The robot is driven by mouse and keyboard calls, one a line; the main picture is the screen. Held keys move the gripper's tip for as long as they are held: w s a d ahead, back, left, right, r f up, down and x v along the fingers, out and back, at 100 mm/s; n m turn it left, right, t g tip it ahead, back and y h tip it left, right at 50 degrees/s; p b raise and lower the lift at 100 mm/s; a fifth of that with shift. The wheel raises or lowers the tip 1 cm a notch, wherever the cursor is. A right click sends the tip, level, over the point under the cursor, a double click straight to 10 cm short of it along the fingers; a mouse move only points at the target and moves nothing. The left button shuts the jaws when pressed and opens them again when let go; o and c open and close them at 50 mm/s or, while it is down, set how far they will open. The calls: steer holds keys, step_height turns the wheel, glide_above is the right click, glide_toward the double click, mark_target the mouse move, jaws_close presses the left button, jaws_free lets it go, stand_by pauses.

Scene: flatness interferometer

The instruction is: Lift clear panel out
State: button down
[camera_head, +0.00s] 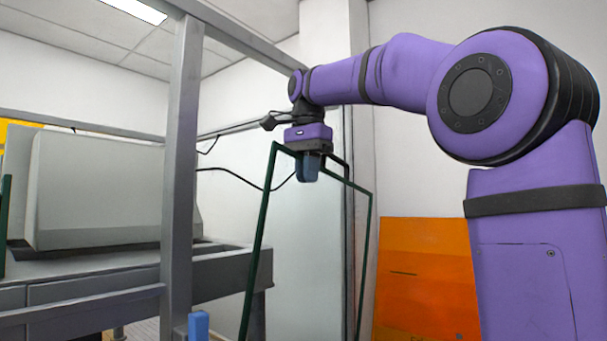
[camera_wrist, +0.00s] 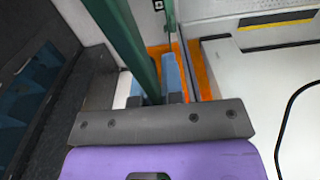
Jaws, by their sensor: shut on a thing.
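The clear panel (camera_head: 310,240) is a see-through sheet with dark green edges, hanging upright and a little tilted in the head view. My gripper (camera_head: 308,170) is shut on its top edge from above, with blue fingers. In the wrist view the panel's green edge (camera_wrist: 133,45) runs between the fingers of my gripper (camera_wrist: 160,88). The panel's lower edge is out of the head view, so I cannot tell whether it touches anything below.
A grey frame post (camera_head: 181,170) stands left of the panel, by a grey bench (camera_head: 215,268) bearing a large pale housing (camera_head: 110,190). A blue block (camera_head: 198,325) shows at the bottom. An orange panel (camera_head: 425,280) stands behind, to the right. A black cable (camera_wrist: 290,105) shows in the wrist view.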

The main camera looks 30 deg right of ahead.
steer(key=s+d+r, duration=0.1)
steer(key=s+d, duration=0.2)
steer(key=s, duration=0.7)
steer(key=shift+d+r, duration=0.3)
steer(key=shift+d, duration=0.05)
stand_by(1.2)
steer(key=shift+s, duration=0.1)
